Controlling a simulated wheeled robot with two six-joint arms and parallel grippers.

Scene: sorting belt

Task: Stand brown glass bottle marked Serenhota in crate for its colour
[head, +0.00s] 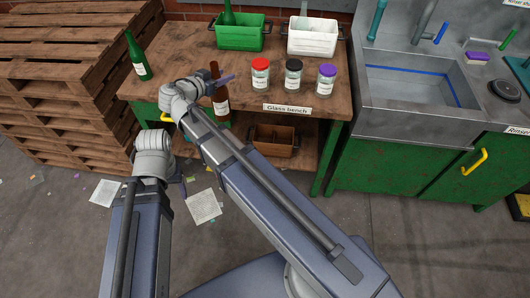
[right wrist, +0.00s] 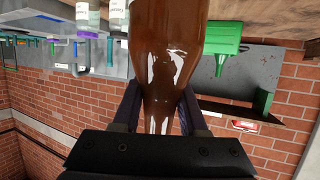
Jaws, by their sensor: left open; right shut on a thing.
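The brown glass bottle (head: 221,104) is upright at the front left of the glass bench, with a pale label too small to read. My right gripper (head: 216,80) is shut on its neck; in the right wrist view the fingers hold both sides of the brown bottle (right wrist: 168,50). I cannot tell whether its base touches the bench. A brown crate (head: 275,149) sits on the shelf under the bench top. A green crate (head: 240,44) holds a green bottle, and a white crate (head: 312,46) holds a clear bottle. My left gripper (head: 180,188) is open and empty, low before the bench.
Jars with red (head: 260,76), black (head: 292,76) and purple lids (head: 326,79) stand right of the brown bottle. Pallets (head: 70,80) are stacked at left; a sink (head: 420,90) is at right.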

